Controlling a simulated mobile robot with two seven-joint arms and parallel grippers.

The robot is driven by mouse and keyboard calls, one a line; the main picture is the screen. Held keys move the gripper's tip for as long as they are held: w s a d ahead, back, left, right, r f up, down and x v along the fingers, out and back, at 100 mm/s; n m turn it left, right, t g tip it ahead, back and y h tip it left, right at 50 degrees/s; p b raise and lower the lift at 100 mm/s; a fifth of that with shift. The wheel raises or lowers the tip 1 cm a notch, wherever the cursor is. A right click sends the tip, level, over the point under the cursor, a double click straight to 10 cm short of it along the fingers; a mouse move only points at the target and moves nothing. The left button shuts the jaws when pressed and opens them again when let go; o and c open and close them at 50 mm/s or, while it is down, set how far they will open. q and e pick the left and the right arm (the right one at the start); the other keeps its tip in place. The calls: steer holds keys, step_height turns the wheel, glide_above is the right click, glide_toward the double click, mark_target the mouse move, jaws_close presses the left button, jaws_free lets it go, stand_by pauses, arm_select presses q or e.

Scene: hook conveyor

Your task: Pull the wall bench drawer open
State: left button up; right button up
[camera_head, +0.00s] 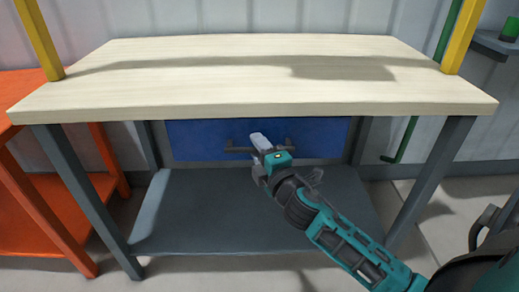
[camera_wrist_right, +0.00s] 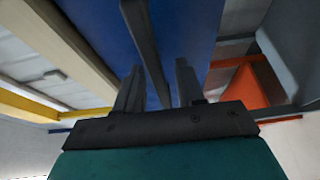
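The wall bench drawer (camera_head: 195,140) has a blue front and sits under the bench's pale wooden top. It looks closed. Its dark bar handle (camera_head: 235,149) runs across the front, and its middle is hidden behind my right gripper (camera_head: 261,143). In the right wrist view, the two fingers of the right gripper (camera_wrist_right: 158,85) stand apart. The handle (camera_wrist_right: 143,38) passes between them, with the blue drawer front (camera_wrist_right: 185,30) behind. Gaps show beside the bar, so the fingers do not look closed on it. My left gripper is not in view.
The bench top (camera_head: 250,75) overhangs the drawer, and a grey lower shelf (camera_head: 215,225) lies below. Grey legs (camera_head: 75,190) stand at both sides. An orange rack (camera_head: 30,225) is at the left. Floor shows at the right.

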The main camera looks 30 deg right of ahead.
jaws_close()
stand_by(0.3)
stand_by(0.3)
